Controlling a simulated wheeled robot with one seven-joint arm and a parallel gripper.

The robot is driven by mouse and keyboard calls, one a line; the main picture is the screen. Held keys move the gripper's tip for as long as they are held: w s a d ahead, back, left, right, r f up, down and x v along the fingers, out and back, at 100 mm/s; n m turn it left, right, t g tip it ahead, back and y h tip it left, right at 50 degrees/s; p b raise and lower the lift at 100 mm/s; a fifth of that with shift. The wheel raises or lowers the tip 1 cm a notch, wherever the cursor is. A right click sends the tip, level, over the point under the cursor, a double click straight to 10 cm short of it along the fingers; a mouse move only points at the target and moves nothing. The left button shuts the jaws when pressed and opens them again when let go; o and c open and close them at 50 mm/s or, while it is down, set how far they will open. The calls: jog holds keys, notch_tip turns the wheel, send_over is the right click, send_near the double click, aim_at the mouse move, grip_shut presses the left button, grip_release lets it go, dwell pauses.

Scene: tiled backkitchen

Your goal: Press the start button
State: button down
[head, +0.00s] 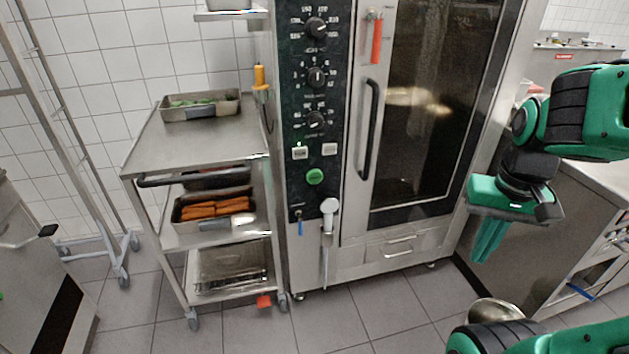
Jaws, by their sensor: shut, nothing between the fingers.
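The green round button (314,177) sits low on the dark control panel (300,100) of a tall steel oven. No label on the green button is readable. My gripper (484,250) hangs at the right, green fingers pointing down and shut, with nothing visible between them. It is in front of the oven's right side, well right of the green button and apart from it.
The oven door (430,110) is closed, with a black handle (369,130) beside the panel. A hand shower (328,215) hangs below the panel. A steel trolley (160,145) with trays stands left of the oven. A counter (590,185) is at the right.

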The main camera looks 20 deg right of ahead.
jog(key=w+a+f+t, duration=0.15)
jog(key=w+f, duration=0.25)
jog(key=w, duration=0.8)
jog(key=w+a+f+m+t+y, duration=0.1)
jog(key=w+a+f+t, duration=0.1)
jog(key=w+a, duration=0.3)
jog(key=w+a+f+m+t+y, duration=0.1)
jog(key=w+a+f, duration=0.3)
jog(key=w, duration=0.7)
jog(key=w+a+f+m+t+y, duration=0.2)
jog(key=w+a+f+t, duration=0.2)
jog(key=w+a, duration=0.3)
jog(key=shift+w+a+m, duration=0.3)
jog(key=shift+w, duration=0.75)
send_near(313, 183)
jog(key=shift+s+f+x, duration=0.15)
jog(key=shift+s+x, duration=0.05)
jog(key=shift+x, duration=0.9)
jog(key=shift+s+f+x, duration=0.15)
jog(key=shift+x, duration=0.95)
jog(key=shift+w+a, duration=0.15)
jog(key=shift+w, duration=0.6)
jog(key=shift+s, duration=0.85)
